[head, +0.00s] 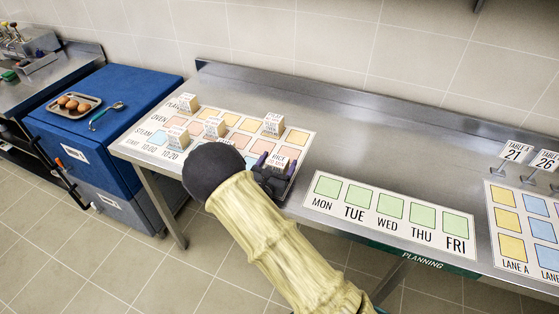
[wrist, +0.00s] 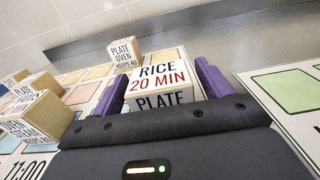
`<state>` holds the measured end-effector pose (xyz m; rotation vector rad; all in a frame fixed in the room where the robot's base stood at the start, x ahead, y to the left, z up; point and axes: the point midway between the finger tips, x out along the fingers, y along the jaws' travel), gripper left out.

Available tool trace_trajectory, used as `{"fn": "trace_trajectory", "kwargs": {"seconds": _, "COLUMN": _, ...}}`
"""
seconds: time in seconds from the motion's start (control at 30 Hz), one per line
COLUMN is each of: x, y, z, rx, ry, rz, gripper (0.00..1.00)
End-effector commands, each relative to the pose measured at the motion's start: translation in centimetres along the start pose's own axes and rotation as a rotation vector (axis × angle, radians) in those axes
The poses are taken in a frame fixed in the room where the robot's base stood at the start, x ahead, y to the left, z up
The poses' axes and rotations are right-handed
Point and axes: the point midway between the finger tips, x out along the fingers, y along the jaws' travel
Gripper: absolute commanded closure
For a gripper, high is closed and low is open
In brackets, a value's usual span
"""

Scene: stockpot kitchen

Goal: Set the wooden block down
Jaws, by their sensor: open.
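The wooden block labelled "RICE 20 MIN" (wrist: 160,82) stands between the two purple fingers of my gripper (wrist: 183,85) in the wrist view. The fingers are open, with one on each side of the block. In the head view my gripper (head: 272,165) is over the right front part of the timing board (head: 302,147), with the rice block (head: 279,162) between its fingers. The block's underside is hidden, so I cannot tell whether it touches the board.
Several other labelled blocks stand on the board, including a plate oven block (head: 273,124) behind my gripper. A weekday board (head: 390,228) with green squares lies to the right. The steel table (head: 380,140) is bare behind it. A tray of eggs (head: 74,104) sits at far left.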

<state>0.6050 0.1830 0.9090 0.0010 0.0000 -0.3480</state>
Motion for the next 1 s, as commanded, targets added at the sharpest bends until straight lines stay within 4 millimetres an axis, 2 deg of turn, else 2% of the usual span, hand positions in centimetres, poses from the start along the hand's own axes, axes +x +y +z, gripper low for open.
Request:
{"fn": "trace_trajectory", "kwargs": {"seconds": 0.3, "x": -6.3, "y": 0.1, "z": -0.2, "rx": -0.002, "ry": 0.002, "rz": 0.004, "gripper": 0.22}}
{"fn": "trace_trajectory", "kwargs": {"seconds": 0.5, "x": -9.5, "y": 0.0, "z": -0.1, "rx": 0.000, "ry": 0.001, "rz": 0.001, "gripper": 0.22}}
{"fn": "trace_trajectory", "kwargs": {"seconds": 0.63, "x": -10.2, "y": -0.2, "z": -0.1, "rx": -0.001, "ry": 0.000, "rz": -0.003, "gripper": 0.22}}
{"fn": "trace_trajectory", "kwargs": {"seconds": 1.0, "x": -10.7, "y": 0.2, "z": 0.0, "rx": -0.001, "ry": 0.001, "rz": 0.006, "gripper": 0.22}}
